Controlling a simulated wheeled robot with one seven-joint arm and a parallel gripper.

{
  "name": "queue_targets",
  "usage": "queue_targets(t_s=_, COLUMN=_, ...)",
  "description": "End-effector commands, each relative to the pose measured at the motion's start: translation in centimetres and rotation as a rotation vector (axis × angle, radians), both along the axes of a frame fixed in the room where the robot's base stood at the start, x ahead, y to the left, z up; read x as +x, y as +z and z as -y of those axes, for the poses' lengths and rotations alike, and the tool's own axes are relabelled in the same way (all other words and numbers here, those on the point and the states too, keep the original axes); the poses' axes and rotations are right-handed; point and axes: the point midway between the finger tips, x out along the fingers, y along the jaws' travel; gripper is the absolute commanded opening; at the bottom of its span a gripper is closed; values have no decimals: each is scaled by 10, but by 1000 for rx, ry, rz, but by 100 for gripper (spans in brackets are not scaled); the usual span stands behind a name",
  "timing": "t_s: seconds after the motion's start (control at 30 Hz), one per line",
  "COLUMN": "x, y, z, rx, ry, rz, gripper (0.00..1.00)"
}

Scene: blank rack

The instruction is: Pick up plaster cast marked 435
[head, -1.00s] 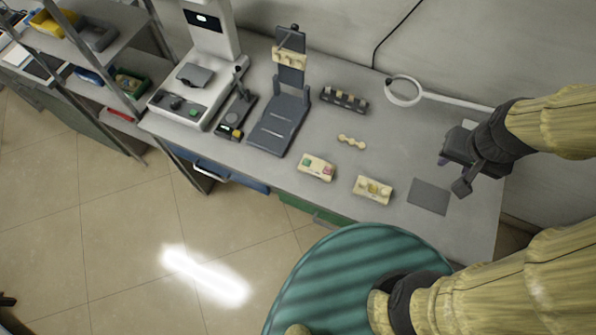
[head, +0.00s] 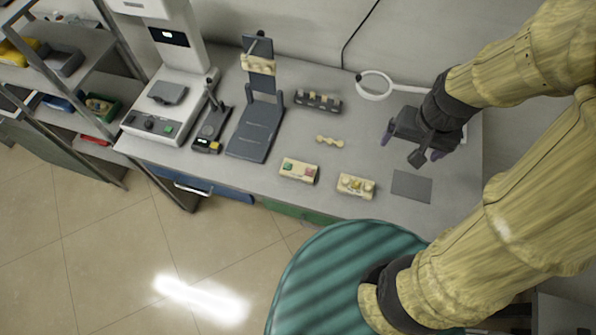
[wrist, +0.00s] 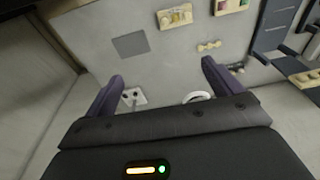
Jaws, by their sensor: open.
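Two cream blocks that look like plaster casts lie near the bench's front edge. One cast (head: 299,170) has green and red patches; the other cast (head: 356,186), to its right, has raised cream lumps. Both also show at the top of the wrist view, the lumpy cast (wrist: 175,17) and the patched cast (wrist: 230,5). I cannot read 435 or any number on either. Another cream piece (head: 258,64) sits high on the dark stand. My gripper (head: 411,145) is open and empty above the bench's right part, behind the casts; its spread fingers show in the wrist view (wrist: 163,80).
A dark square pad (head: 411,186) lies right of the casts. A small knobbed cream piece (head: 329,140), a dark rack (head: 317,101) and a ring-headed arm (head: 374,86) are behind. The dark stand (head: 255,130) and a white machine (head: 160,125) are left. A green round stool (head: 330,275) stands in front.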

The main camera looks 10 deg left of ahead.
Motion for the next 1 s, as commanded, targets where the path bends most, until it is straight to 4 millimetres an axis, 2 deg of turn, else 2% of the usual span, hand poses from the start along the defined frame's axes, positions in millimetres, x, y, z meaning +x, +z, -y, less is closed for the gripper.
queue_targets(t_s=0.03, x=5, y=-21, z=-1, rx=23, ry=-46, rz=-47, gripper=92)
queue_targets(t_s=0.2, x=21, y=-76, z=-13, rx=133, ry=-239, rz=-234, gripper=92)
queue_targets(t_s=0.47, x=49, y=-157, z=-43, rx=349, ry=-534, rz=-546, gripper=92)
queue_targets(t_s=0.7, x=82, y=-224, z=-72, rx=591, ry=-778, rz=-844, gripper=92)
queue_targets(t_s=0.83, x=102, y=-251, z=-83, rx=725, ry=-882, rz=-989, gripper=92)
queue_targets(t_s=1.0, x=117, y=-264, z=-89, rx=829, ry=-948, rz=-1096, gripper=92)
